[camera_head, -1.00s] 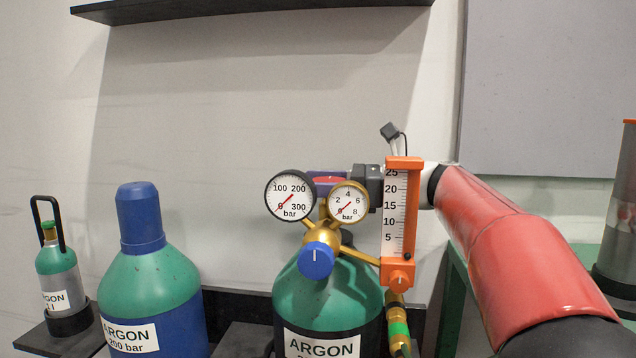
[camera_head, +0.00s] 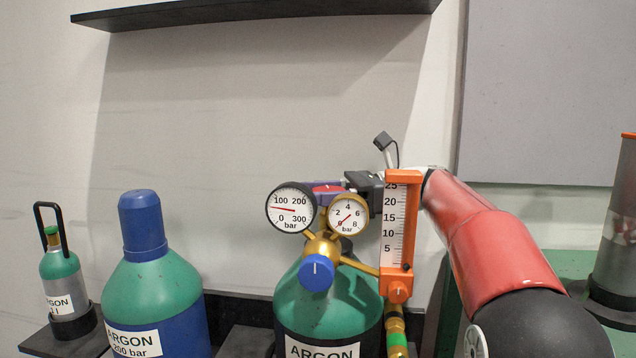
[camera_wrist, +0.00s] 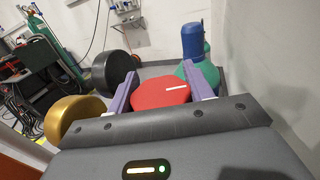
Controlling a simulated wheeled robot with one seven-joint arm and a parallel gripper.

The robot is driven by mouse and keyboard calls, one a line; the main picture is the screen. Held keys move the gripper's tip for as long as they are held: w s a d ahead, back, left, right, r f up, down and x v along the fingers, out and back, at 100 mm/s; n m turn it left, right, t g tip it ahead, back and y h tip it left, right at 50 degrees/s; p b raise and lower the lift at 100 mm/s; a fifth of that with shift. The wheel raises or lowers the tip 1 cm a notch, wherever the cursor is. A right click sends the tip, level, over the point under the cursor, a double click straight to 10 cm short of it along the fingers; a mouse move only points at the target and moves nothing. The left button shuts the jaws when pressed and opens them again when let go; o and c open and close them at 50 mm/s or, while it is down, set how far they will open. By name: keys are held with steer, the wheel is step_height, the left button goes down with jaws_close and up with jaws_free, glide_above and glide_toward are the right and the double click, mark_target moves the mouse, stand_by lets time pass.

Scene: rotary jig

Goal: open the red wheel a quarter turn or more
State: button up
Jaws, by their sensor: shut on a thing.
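The red wheel (camera_head: 327,189) shows as a sliver behind the two gauges on top of the middle argon cylinder (camera_head: 330,300). In the wrist view the red wheel (camera_wrist: 158,94) sits between the purple fingers of my gripper (camera_wrist: 160,76), with a white mark on its top. My gripper is shut on the wheel. In the head view it comes in from the right, mostly hidden by the gauges and flow tube. The left gauge (camera_head: 291,209) needle points left, between 0 and 100. The right gauge (camera_head: 348,214) needle points lower left, near 0.
An orange-framed flow tube (camera_head: 400,235) stands right of the gauges, close to my arm. A blue knob (camera_head: 317,272) is at the front. A blue-capped argon cylinder (camera_head: 150,290) and a small cylinder (camera_head: 62,285) stand left. A dark shelf (camera_head: 250,14) hangs above.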

steer(key=shift+s+n+g, duration=0.1)
steer(key=shift+n+g, duration=0.7)
steer(key=shift+g, duration=0.4)
steer(key=o, duration=1)
steer(key=shift+c, duration=0.2)
steer(key=shift+t, duration=0.3)
